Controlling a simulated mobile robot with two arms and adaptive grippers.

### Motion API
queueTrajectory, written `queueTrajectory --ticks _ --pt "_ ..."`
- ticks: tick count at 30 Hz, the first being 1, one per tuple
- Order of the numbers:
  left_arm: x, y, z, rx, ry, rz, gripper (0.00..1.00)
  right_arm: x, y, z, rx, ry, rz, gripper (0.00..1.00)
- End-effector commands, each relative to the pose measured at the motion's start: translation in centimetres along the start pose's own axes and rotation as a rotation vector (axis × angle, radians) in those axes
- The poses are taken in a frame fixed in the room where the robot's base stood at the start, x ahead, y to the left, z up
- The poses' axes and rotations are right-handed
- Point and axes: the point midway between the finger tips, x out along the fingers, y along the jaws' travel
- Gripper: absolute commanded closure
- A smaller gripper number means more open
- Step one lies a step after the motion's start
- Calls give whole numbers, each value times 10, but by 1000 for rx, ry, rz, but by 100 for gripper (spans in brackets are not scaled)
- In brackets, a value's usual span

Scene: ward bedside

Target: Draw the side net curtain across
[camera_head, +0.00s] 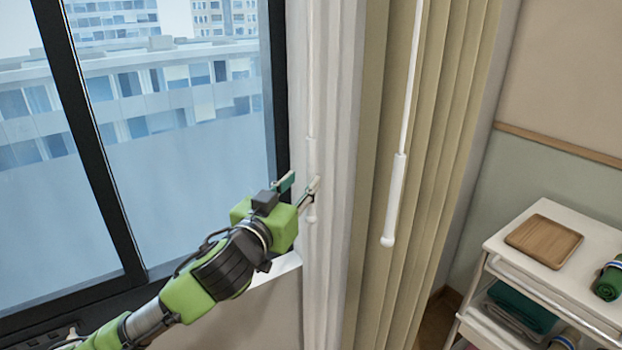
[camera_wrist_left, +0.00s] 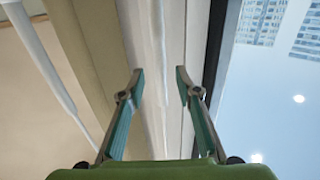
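The white net curtain (camera_head: 335,120) hangs gathered at the right side of the window. Its thin white wand (camera_head: 311,150) hangs in front of it, and the lower part is partly covered by my left gripper. My left gripper (camera_head: 299,184) is at the height of the wand's handle, with its fingers apart. In the left wrist view the open fingers (camera_wrist_left: 160,80) point at the pale net curtain (camera_wrist_left: 172,35), with nothing clearly held between them. My right gripper is not in view.
A beige curtain (camera_head: 445,130) with its own thicker white wand (camera_head: 396,195) hangs just right of the net. The dark-framed window (camera_head: 279,90) is on the left. A white trolley (camera_head: 490,262) with a wooden tray (camera_head: 544,241) stands at lower right.

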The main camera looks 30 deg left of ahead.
Motion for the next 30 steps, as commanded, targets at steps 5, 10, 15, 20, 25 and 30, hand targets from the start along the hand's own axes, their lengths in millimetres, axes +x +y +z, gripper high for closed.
queueTrajectory --ticks 5,10,15,20,25,30 --pt "32 0 -6 1 2 -1 69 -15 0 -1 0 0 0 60" --pt "52 0 -4 -1 2 0 69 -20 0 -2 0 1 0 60" --pt "59 0 -3 0 2 0 69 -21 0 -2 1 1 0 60" --pt "60 0 -2 0 2 1 69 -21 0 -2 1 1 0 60" --pt "60 0 -2 0 2 1 85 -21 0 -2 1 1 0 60" --pt "60 0 -2 0 2 1 100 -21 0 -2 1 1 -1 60"
